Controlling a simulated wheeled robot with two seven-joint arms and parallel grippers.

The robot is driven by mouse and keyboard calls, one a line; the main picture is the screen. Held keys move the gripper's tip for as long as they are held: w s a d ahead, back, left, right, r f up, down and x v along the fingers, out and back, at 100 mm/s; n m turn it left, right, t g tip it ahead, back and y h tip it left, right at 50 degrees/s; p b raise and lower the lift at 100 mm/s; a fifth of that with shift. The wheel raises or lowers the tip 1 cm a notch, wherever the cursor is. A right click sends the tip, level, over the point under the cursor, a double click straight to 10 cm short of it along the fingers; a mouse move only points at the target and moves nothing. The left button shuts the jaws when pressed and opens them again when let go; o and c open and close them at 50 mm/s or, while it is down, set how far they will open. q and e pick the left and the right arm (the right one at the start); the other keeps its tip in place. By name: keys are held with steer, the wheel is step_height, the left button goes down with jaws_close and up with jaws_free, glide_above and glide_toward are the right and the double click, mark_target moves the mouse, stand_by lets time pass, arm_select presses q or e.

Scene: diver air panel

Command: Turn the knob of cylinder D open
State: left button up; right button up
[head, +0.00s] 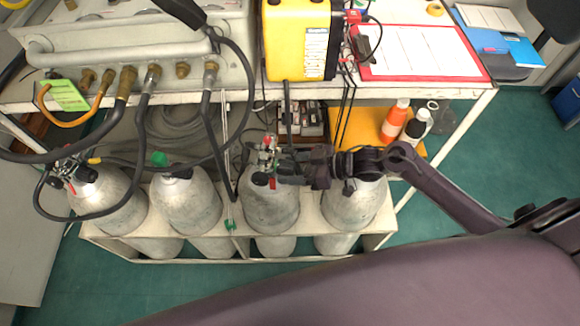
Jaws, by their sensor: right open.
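Several grey cylinders stand in a row in a cream rack (215,247). No letter is legible on them, so I cannot tell which is D. The third cylinder from the left (271,212) has a valve (266,160) with red and green parts and a black knob (260,179) at its top. My right gripper (284,166) reaches in from the right at this valve, open; whether it touches the valve is unclear. My right arm hides the top of the rightmost cylinder (350,208). My left gripper is not in view.
The leftmost cylinder (112,205) carries a valve with hoses; the second (187,208) has a green-marked top. Black hoses hang from the panel (130,40) close to the cylinders. Bottles (394,122) stand right.

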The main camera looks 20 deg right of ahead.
steer(key=shift+w+a+f, duration=0.1)
steer(key=shift+w+a, duration=0.05)
steer(key=shift+a, duration=0.2)
steer(key=c, duration=1)
